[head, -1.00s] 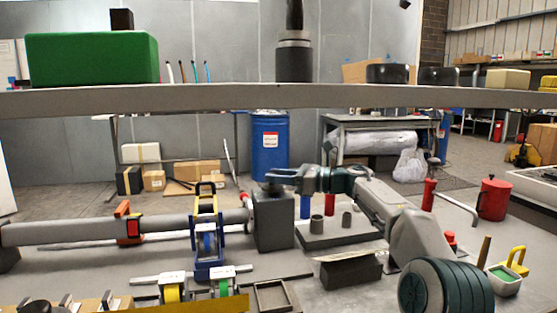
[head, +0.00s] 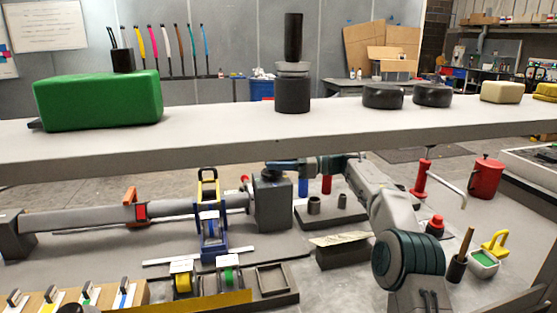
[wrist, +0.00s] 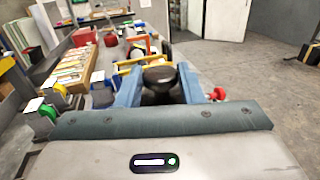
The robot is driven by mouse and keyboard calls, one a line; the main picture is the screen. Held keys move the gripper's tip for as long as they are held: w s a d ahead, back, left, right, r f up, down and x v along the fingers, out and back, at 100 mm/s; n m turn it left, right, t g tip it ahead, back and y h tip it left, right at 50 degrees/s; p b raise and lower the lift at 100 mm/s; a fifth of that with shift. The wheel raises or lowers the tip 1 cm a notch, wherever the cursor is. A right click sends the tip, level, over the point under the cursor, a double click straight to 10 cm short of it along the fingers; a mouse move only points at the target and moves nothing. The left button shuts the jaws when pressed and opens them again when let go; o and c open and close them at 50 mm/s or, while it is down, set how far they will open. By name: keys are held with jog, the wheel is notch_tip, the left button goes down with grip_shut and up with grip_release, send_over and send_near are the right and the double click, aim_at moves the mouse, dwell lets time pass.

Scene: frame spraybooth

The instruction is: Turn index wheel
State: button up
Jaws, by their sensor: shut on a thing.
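The index wheel is a dark round knob (wrist: 158,75) in the wrist view, between the two blue-grey fingers of my gripper (wrist: 160,88). In the head view the wheel (head: 270,177) sits on top of a dark grey block (head: 274,206) at the right end of a long grey tube (head: 180,206). My gripper (head: 278,168) reaches it from the right and is shut on it. The shelf edge partly hides the fingers there, so the wheel's turned angle cannot be told.
A pale shelf (head: 230,138) crosses in front, above the gripper. A blue-and-yellow stand (head: 211,228) is left of the block. A dark tray with tube stubs (head: 335,216) is right of it. A red can (head: 486,179) and red-handled crank (head: 422,178) stand farther right.

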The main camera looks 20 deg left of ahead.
jog(key=o, duration=0.9)
jog(key=shift+w, duration=0.1)
jog(key=shift+o, duration=0.2)
jog(key=shift+d, duration=0.1)
jog(key=p+v, duration=0.1)
jog(key=v, duration=1.2)
jog(key=shift+d, duration=0.25)
jog(key=shift+w, duration=0.1)
